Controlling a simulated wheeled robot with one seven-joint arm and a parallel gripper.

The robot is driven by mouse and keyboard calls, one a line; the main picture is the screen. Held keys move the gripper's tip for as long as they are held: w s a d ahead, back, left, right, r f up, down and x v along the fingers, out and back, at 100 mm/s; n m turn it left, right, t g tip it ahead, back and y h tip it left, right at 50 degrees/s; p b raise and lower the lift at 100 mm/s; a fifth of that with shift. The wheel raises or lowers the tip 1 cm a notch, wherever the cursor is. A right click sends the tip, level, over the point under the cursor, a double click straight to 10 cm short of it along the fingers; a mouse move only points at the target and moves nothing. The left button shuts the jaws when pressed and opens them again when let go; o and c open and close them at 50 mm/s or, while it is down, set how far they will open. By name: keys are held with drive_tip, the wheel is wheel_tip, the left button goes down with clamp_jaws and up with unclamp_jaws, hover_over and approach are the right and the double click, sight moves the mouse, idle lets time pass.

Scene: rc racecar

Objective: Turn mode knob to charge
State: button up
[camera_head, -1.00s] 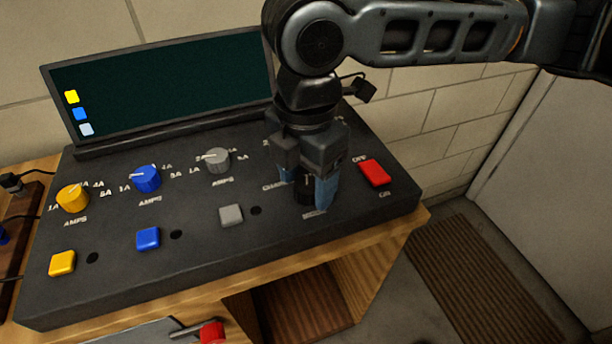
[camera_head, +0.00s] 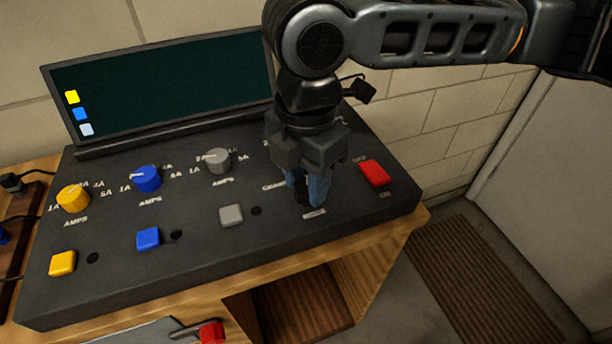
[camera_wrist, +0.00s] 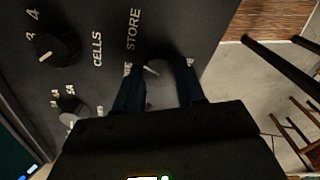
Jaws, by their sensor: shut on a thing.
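The charger panel (camera_head: 190,235) is a dark sloped box. My gripper (camera_head: 307,192) points down at its right part, with blue fingers on either side of the dark mode knob. In the wrist view, the grey-black round knob (camera_wrist: 160,92) sits between the two fingers (camera_wrist: 158,95), which are shut on it. A short white pointer mark shows near the knob's top edge. The word STORE (camera_wrist: 133,29) is printed beyond the knob. Part of the charge label (camera_head: 273,186) shows left of the gripper; other labels are partly hidden by the fingers.
A red power switch (camera_head: 374,173) is close to the right of my gripper. Yellow (camera_head: 73,198), blue (camera_head: 146,179) and grey (camera_head: 217,161) amp knobs are to the left, with square buttons below them. A dark screen (camera_head: 165,85) stands behind. Another black knob (camera_wrist: 55,48) is at upper left.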

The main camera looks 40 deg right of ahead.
sight(307, 186)
drive_tip(key=shift+n, duration=0.3)
drive_tip(key=n, duration=0.3)
drive_tip(key=shift+n+b, duration=0.3)
drive_tip(key=shift+n, duration=1.8)
drive_tip(key=o, duration=1)
drive_tip(key=shift+o, duration=0.2)
wheel_tip(307, 186, up, 8)
drive_tip(key=shift+f, duration=0.1)
